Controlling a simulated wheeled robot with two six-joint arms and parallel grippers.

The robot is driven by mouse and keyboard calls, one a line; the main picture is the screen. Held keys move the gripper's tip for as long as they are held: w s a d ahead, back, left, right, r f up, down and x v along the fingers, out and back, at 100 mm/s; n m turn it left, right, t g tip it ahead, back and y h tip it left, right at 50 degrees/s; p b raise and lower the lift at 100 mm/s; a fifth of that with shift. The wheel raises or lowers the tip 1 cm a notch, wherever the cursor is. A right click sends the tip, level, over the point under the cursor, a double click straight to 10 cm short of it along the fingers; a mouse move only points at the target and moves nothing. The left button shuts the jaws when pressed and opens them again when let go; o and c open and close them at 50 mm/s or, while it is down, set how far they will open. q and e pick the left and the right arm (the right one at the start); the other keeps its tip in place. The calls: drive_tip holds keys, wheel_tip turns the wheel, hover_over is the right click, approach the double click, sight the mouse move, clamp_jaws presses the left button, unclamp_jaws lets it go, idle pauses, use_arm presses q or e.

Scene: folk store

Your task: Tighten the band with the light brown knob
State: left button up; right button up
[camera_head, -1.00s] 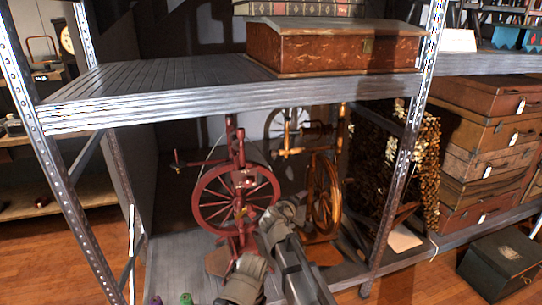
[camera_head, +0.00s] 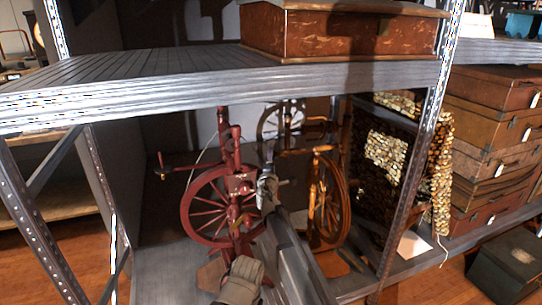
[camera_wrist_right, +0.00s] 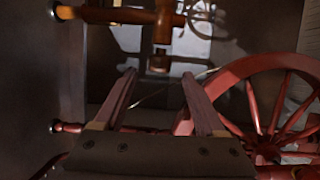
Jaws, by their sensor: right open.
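A red spinning wheel (camera_head: 222,205) stands on the lower shelf, and its spokes show at the right of the wrist view (camera_wrist_right: 275,105). My right gripper (camera_head: 267,182) reaches in front of its right side. In the wrist view the right gripper (camera_wrist_right: 157,75) is open, with nothing between its fingers. A turned light brown, knob-like piece (camera_wrist_right: 70,14) lies beyond the fingers at upper left; I cannot tell if it is the named knob. A thin pale line, perhaps the band (camera_wrist_right: 152,97), runs behind the fingers.
The upper shelf (camera_head: 200,88) hangs over the wheel. A brown spinning wheel (camera_head: 330,195) stands close on the right. Metal shelf posts (camera_head: 407,170) flank the space. A wooden box (camera_head: 345,35) is above, and stacked suitcases (camera_head: 490,140) are at right.

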drive_tip(key=w, duration=0.6)
drive_tip(key=shift+w+d, duration=0.1)
drive_tip(key=shift+d, duration=0.2)
clamp_jaws()
